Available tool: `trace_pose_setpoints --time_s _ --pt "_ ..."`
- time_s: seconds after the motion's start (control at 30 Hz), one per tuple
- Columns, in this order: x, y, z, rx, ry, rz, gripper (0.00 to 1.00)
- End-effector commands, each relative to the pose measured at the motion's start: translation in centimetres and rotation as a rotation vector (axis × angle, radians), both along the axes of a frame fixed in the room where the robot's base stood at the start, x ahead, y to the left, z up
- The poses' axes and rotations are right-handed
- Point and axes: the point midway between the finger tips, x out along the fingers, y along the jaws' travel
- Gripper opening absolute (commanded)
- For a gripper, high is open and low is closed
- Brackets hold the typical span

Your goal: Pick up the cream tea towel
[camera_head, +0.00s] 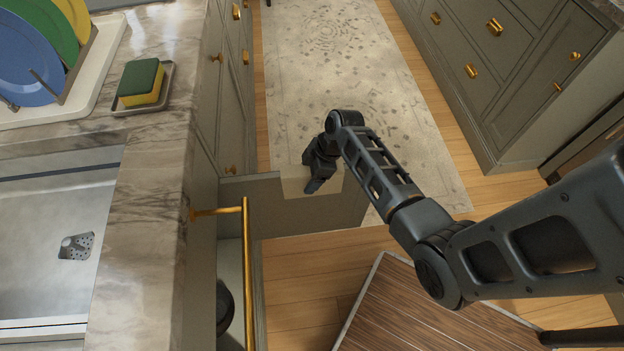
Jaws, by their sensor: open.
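A cream patch that looks like the cream tea towel (297,184) lies over the top edge of the open grey cabinet door (335,210), at the middle of the head view. My gripper (314,186) points down right over it and covers part of it. The jaws are open, but the gap between the fingers is hard to see. I cannot tell whether the fingers touch the cloth or stand on either side of it.
A gold rail (247,270) juts out from the sink cabinet at left. The marble counter (160,200) carries a sponge (143,82) and a rack of plates. A patterned rug (340,60) lies behind, and drawers (500,60) stand at right.

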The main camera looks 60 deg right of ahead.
Motion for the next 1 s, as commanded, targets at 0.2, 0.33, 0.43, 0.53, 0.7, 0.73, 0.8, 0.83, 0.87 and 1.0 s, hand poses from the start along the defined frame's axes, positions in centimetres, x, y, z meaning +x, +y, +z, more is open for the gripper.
trace_pose_setpoints --time_s 0.2,0.33,0.43,0.53,0.7,0.73,0.8,0.83,0.87,1.0 --pt "0.01 0.00 -0.30 0.000 0.000 0.000 0.74" --pt "0.01 0.00 -0.29 0.000 0.000 0.000 0.74" --pt "0.01 0.00 -0.29 0.000 0.000 0.000 0.74" --pt "0.01 0.00 -0.29 0.000 0.000 0.000 0.68" --pt "0.01 0.00 -0.28 0.000 0.000 0.000 0.52" --pt "0.01 0.00 -0.28 0.000 0.000 0.000 0.49" --pt "0.01 0.00 -0.28 0.000 0.000 0.000 0.42" --pt "0.01 0.00 -0.28 0.000 0.000 0.000 0.39" --pt "0.01 0.00 -0.28 0.000 0.000 0.000 0.36" --pt "0.00 -0.01 -0.28 0.000 0.000 0.000 0.23"
